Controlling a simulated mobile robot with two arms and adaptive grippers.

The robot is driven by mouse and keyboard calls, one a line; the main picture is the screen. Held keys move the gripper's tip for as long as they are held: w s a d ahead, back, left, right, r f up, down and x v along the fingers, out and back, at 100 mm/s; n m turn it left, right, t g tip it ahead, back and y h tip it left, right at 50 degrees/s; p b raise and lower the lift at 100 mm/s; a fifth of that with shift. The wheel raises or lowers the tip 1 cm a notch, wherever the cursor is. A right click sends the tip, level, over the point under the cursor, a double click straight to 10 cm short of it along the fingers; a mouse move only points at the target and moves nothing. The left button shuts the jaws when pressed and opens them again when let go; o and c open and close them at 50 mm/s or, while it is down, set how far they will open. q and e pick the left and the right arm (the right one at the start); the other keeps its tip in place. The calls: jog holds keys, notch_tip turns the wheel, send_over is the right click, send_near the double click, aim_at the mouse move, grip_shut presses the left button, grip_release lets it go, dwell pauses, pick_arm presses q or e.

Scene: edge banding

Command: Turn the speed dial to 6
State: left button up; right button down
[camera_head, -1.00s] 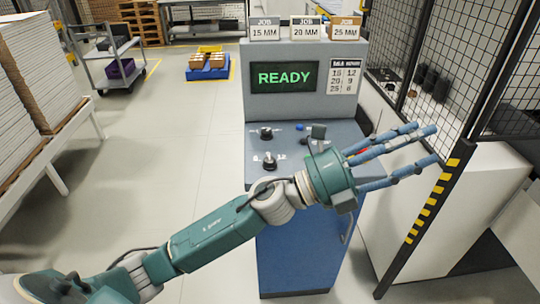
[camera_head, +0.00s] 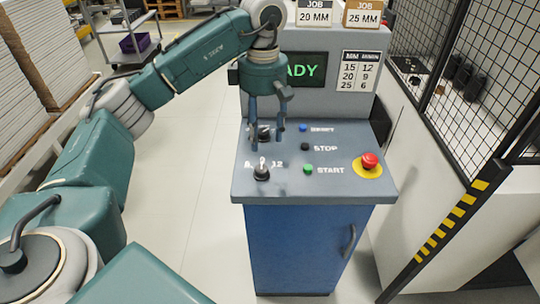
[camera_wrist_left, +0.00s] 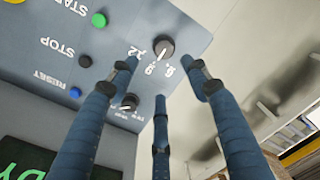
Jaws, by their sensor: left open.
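The speed dial (camera_head: 261,173) is a black knob with a light pointer at the front left of the panel. It also shows in the left wrist view (camera_wrist_left: 164,47), with 12, 9 and 6 around it; its pointer seems to point near 9. A second dark dial (camera_head: 264,131) sits behind it, partly hidden by my fingers; in the left wrist view it shows between the fingers (camera_wrist_left: 129,102). My left gripper (camera_head: 268,145) is open and empty, fingers pointing down above the panel near both dials. In the left wrist view its fingers (camera_wrist_left: 160,75) are spread and appear apart from the speed dial.
The panel (camera_head: 225,190) has a blue reset button (camera_head: 303,128), a black stop button (camera_head: 305,147), a green start button (camera_head: 309,170) and a red emergency button (camera_head: 369,160). My arm partly covers the screen (camera_head: 310,70). A mesh fence (camera_head: 455,70) stands at right.

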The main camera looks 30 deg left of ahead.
aim_at(261, 168)
pick_arm(q)
jog(key=shift+s+d+f, duration=0.15)
jog(key=shift+s+f, duration=0.85)
notch_tip(261, 168, down, 3)
jog(key=shift+f+p, duration=0.1)
jog(key=shift+p, duration=0.3)
pick_arm(e)
jog(key=s+g, duration=0.1)
jog(key=s, duration=0.8)
pick_arm(q)
jog(key=f, duration=0.3)
jog(key=shift+w+p, duration=0.35)
jog(key=shift+p, duration=0.05)
jog(key=shift+s+f, duration=0.2)
jog(key=shift+f, duration=0.55)
jog(key=shift+w+f, duration=0.1)
jog(key=shift+c, duration=0.5)
jog(key=c, duration=1)
jog(key=shift+c, duration=0.2)
pick_arm(e)
jog(key=shift+w+d+r, duration=0.1)
jog(key=shift+w+r, duration=0.15)
jog(key=shift+w, duration=0.5)
jog(key=shift+w+r, duration=0.3)
jog(key=shift+w, duration=0.45)
jog(key=shift+w+d+r, duration=0.1)
jog(key=shift+w+r, duration=0.15)
jog(key=shift+w, duration=0.5)
